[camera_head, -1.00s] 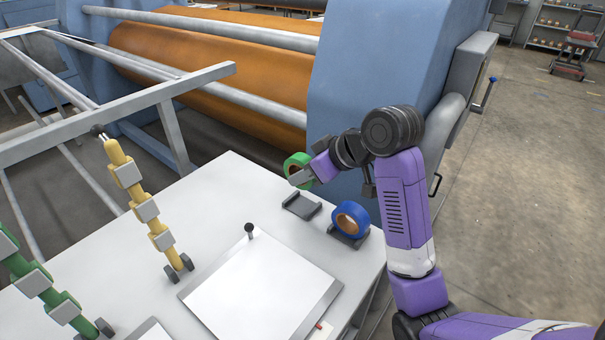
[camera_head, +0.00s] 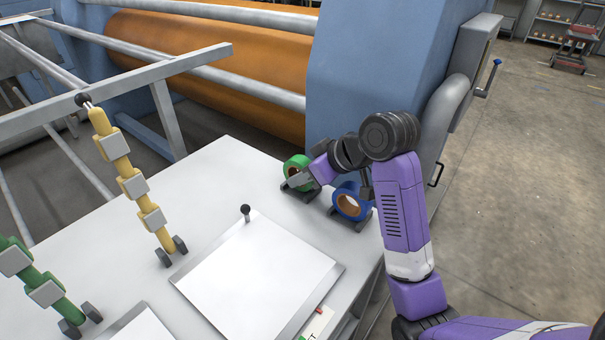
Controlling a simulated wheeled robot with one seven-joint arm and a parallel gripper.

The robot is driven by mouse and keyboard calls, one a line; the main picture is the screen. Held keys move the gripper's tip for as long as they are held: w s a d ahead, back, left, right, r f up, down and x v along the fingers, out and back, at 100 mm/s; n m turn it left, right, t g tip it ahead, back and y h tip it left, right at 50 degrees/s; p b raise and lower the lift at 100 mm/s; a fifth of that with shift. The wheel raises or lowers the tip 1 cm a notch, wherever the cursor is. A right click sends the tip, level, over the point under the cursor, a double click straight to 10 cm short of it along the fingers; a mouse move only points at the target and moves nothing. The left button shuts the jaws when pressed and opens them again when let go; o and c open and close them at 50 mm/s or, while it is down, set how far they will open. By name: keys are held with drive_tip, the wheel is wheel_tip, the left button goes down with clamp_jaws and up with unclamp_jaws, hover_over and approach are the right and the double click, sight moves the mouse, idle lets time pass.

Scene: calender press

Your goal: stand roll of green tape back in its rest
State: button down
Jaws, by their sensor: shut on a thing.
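The roll of green tape (camera_head: 291,163) is upright at the far right part of the white table. My gripper (camera_head: 299,180) is shut on it from the right. Its dark rest (camera_head: 309,195) is directly under the roll, mostly hidden by the roll and gripper. The roll's lower edge is at the rest; I cannot tell whether it bears on it.
A blue tape roll (camera_head: 341,203) stands in its own rest close to the right, beneath my wrist. A white board with a black knob (camera_head: 255,275) lies in front. A yellow jointed stand (camera_head: 133,186) and a green one (camera_head: 45,290) are at left. The blue press housing (camera_head: 375,75) rises behind.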

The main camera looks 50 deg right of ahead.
drive_tip(key=c, duration=1.1)
unclamp_jaws()
drive_tip(key=p+v, duration=0.1)
drive_tip(key=v, duration=0.7)
drive_tip(key=shift+w, duration=0.1)
drive_tip(key=shift+f, duration=0.1)
